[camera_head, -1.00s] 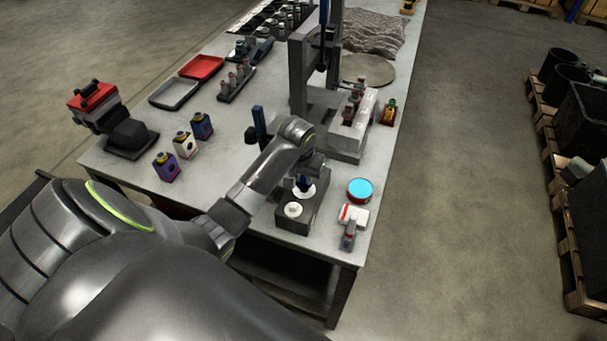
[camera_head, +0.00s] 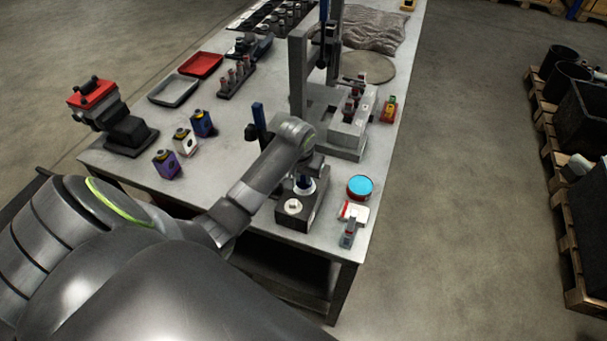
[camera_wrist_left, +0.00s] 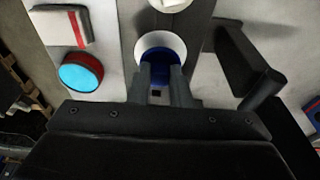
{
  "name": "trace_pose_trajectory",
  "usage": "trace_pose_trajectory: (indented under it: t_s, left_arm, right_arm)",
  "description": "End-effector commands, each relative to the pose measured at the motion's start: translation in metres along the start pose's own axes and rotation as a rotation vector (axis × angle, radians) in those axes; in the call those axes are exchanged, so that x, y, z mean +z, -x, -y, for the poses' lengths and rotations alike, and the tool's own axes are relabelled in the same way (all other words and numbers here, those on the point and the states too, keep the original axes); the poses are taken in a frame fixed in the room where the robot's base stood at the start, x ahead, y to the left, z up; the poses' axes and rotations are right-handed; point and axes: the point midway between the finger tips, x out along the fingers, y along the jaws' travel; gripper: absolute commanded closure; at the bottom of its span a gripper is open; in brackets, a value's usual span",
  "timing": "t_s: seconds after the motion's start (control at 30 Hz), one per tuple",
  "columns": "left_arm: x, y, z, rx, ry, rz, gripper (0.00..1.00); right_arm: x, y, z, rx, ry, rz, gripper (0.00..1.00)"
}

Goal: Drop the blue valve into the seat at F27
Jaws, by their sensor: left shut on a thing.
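My left gripper (camera_wrist_left: 159,84) is shut on the blue valve (camera_wrist_left: 158,68) in the left wrist view. The valve is directly in front of a round white ring (camera_wrist_left: 152,43) on a dark block (camera_wrist_left: 188,24). I cannot tell whether the valve is inside the ring or just above it. In the head view the left gripper (camera_head: 306,174) is over the far end of the dark block (camera_head: 292,223), and the valve (camera_head: 305,183) shows as a blue spot below it. No F27 label is readable.
A second white fitting (camera_head: 293,206) is on the block's near end. A blue-topped tin (camera_head: 360,187) and a red-and-white box (camera_head: 353,211) stand to the right. A grey press (camera_head: 299,80) rises behind.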

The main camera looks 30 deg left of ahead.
Motion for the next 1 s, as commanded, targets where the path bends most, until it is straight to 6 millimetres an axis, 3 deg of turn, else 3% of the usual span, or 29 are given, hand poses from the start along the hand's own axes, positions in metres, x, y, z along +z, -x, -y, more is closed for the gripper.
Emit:
trace_pose_trajectory:
  t_s: [1.0]
  left_arm:
    - [0.003,-0.014,0.000,0.000,0.000,-0.001,1.00]
  right_arm:
    - [0.000,0.000,0.002,-0.002,-0.001,0.000,0.39]
